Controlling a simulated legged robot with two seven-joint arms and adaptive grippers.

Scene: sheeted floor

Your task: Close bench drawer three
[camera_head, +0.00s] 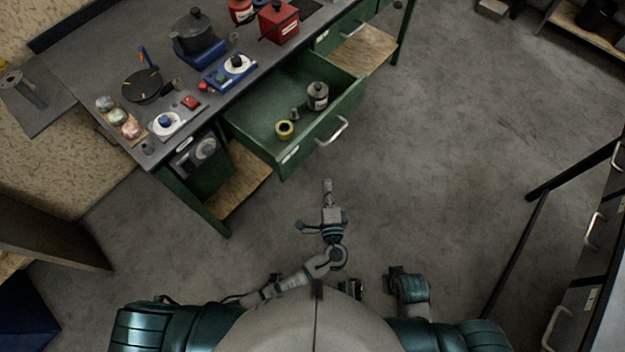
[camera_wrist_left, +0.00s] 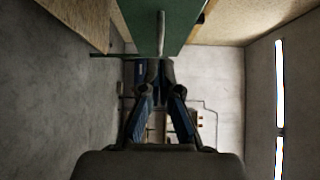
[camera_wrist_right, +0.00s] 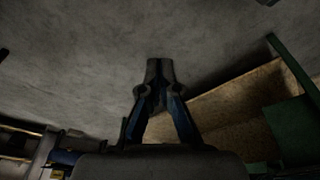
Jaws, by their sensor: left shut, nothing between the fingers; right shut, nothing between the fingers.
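The green bench drawer (camera_head: 290,108) stands pulled out from the bench in the head view, with a metal handle (camera_head: 332,131) on its front. A yellow ring (camera_head: 284,129) and a grey canister (camera_head: 317,96) are inside it. My left gripper (camera_head: 328,184) is shut and empty, a little in front of the drawer front and apart from it. In the left wrist view, the green drawer front (camera_wrist_left: 182,25) and its handle (camera_wrist_left: 161,32) show just beyond the shut fingers (camera_wrist_left: 153,68). My right gripper shows in the right wrist view (camera_wrist_right: 160,68), shut and empty; it is hard to make out in the head view.
The dark bench top (camera_head: 100,65) carries a pot (camera_head: 193,30), a red box (camera_head: 279,22) and other small items. A wooden lower shelf (camera_head: 236,180) lies under the bench. Drawers with handles (camera_head: 594,232) stand at the right edge. The floor (camera_head: 440,160) between is clear.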

